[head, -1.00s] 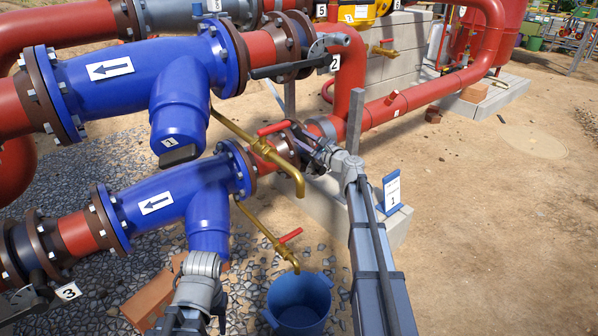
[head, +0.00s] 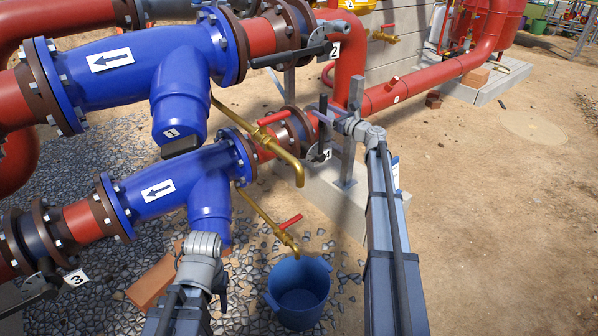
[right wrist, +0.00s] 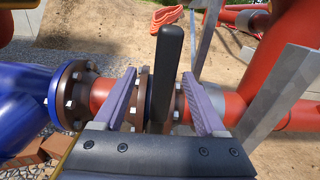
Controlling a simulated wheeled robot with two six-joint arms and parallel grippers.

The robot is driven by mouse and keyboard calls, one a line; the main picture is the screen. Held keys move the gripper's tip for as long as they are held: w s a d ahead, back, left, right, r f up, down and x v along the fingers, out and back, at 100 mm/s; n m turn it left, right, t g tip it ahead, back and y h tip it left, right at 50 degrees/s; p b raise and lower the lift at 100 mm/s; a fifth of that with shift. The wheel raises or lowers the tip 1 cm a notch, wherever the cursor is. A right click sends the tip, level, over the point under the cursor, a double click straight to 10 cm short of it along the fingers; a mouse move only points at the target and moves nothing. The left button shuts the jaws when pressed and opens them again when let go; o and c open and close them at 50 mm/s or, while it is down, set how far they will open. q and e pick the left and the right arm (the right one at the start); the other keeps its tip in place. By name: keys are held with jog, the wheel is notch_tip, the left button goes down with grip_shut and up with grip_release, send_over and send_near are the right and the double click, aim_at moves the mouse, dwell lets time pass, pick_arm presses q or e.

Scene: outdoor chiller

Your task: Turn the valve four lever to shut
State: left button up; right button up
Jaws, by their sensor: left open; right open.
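The valve four lever (head: 322,128) is a black bar at the flanged valve on the lower red pipe, beside a white tag marked 4 (head: 327,155). It points up in the head view, crosswise to the pipe. In the right wrist view the lever (right wrist: 166,70) stands between my right gripper's two purple-grey fingers, with a gap on each side. My right gripper (head: 328,118) is open around the lever; it also shows in the right wrist view (right wrist: 168,103). My left gripper (head: 221,284) is open at the lower left, in front of the lower blue strainer; its fingertips are hard to make out.
Two brass taps with red handles (head: 268,117) (head: 291,221) are left of valve four. A blue bucket (head: 299,268) stands below. The valve two lever (head: 290,55) is above. A grey upright post (head: 352,140) is close to my right gripper. Open sand lies to the right.

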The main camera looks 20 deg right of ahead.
jog(key=o, duration=0.4)
jog(key=shift+c, duration=0.2)
jog(key=v, duration=0.7)
jog(key=shift+r, duration=0.1)
jog(key=v, duration=0.7)
jog(key=shift+s, duration=0.35)
jog(key=shift+d, duration=0.1)
